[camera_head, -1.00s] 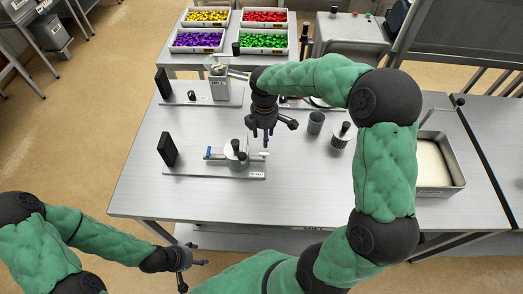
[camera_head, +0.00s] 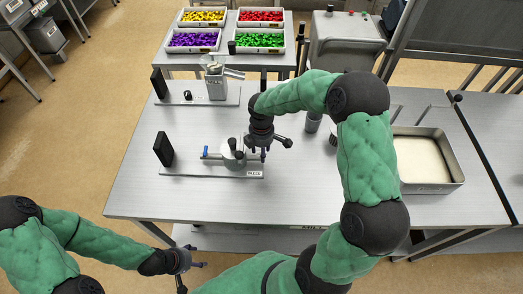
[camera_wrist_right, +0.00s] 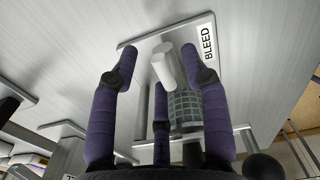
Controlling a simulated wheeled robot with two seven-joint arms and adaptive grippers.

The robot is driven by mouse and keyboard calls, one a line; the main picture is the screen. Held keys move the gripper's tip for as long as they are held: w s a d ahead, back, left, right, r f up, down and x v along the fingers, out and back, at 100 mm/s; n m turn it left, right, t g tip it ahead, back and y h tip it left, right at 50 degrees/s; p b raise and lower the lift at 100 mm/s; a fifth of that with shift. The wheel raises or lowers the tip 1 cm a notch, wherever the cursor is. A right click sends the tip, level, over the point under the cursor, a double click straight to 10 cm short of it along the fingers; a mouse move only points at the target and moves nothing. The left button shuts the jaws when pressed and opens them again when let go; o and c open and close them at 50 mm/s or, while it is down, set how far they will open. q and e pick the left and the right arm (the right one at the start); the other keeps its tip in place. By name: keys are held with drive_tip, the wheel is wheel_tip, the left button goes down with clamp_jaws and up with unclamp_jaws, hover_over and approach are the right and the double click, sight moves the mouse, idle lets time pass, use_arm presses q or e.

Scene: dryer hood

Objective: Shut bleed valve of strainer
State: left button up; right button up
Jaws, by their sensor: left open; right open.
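The strainer (camera_head: 233,150) stands on a grey base plate (camera_head: 215,170) with a label reading BLEED in the right wrist view. A blue handle (camera_head: 206,152) is on its left side. In the right wrist view, a white cylindrical handle (camera_wrist_right: 164,66) stands near the label, with the mesh-like strainer body (camera_wrist_right: 186,106) behind it. My right gripper (camera_head: 258,155) is over the right end of the plate. Its spread fingers (camera_wrist_right: 155,72) surround the white handle without visibly closing on it; contact cannot be told. My left gripper (camera_head: 192,273) is open and empty, low in front of the table.
A second plate (camera_head: 200,97) with a hopper-like device (camera_head: 215,82) stands behind. The table front (camera_head: 170,205) is clear.

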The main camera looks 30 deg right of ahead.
clamp_jaws()
drive_tip(key=shift+m, duration=0.3)
drive_tip(key=m+b, duration=0.1)
drive_tip(key=m, duration=0.2)
drive_tip(key=shift+m, duration=0.3)
drive_tip(key=m+b, duration=0.1)
drive_tip(key=m, duration=0.3)
drive_tip(key=shift+s+d+m, duration=0.1)
drive_tip(key=shift+s+m, duration=0.05)
drive_tip(key=shift+m, duration=0.15)
drive_tip(key=m+b, duration=0.1)
drive_tip(key=m, duration=0.3)
drive_tip(key=shift+m, duration=0.3)
drive_tip(key=shift+s+m+b, duration=0.15)
drive_tip(key=shift+m+b, duration=0.5)
drive_tip(key=shift+m, duration=1.55)
